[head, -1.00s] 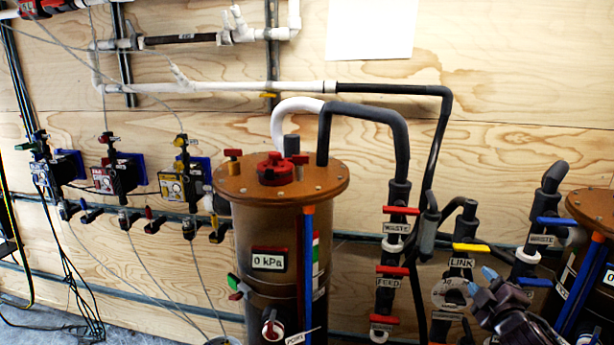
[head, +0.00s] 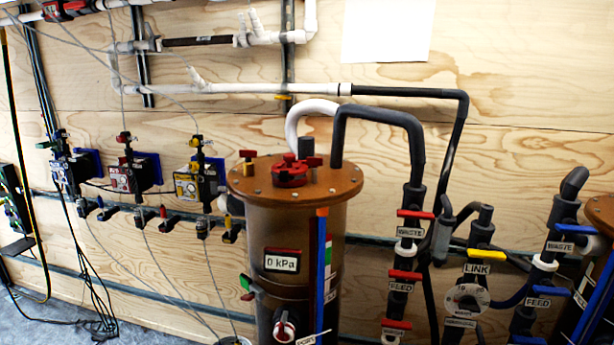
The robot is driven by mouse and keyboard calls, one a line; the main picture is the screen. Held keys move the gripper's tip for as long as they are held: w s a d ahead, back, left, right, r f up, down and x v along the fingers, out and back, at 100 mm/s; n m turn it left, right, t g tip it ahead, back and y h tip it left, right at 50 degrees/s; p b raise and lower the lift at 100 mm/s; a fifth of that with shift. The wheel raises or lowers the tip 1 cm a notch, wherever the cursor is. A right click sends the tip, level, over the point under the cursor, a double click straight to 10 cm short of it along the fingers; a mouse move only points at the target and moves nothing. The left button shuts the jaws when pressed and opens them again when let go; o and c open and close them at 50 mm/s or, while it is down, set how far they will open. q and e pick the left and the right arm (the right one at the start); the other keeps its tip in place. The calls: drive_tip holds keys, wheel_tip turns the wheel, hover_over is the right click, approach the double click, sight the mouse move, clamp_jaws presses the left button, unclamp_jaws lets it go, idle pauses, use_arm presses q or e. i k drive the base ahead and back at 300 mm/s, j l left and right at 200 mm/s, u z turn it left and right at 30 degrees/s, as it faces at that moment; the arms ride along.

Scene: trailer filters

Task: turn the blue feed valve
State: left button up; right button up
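The blue feed valve handle (head: 549,290) is at the lower right in the head view. It lies roughly level, just above a white FEED label (head: 538,303) on a dark vertical pipe. Another blue handle (head: 577,228) sits above it and to the right, over a WASTE label. Neither of my grippers shows in the head view.
The brown filter tank (head: 295,235) with a 0 kPa display stands in the middle. Red-handled valves (head: 415,214) and a yellow LINK handle (head: 480,255) are left of the blue feed valve. A second tank (head: 600,212) is cut by the right edge.

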sight(547, 288)
drive_tip(key=z, duration=1.45)
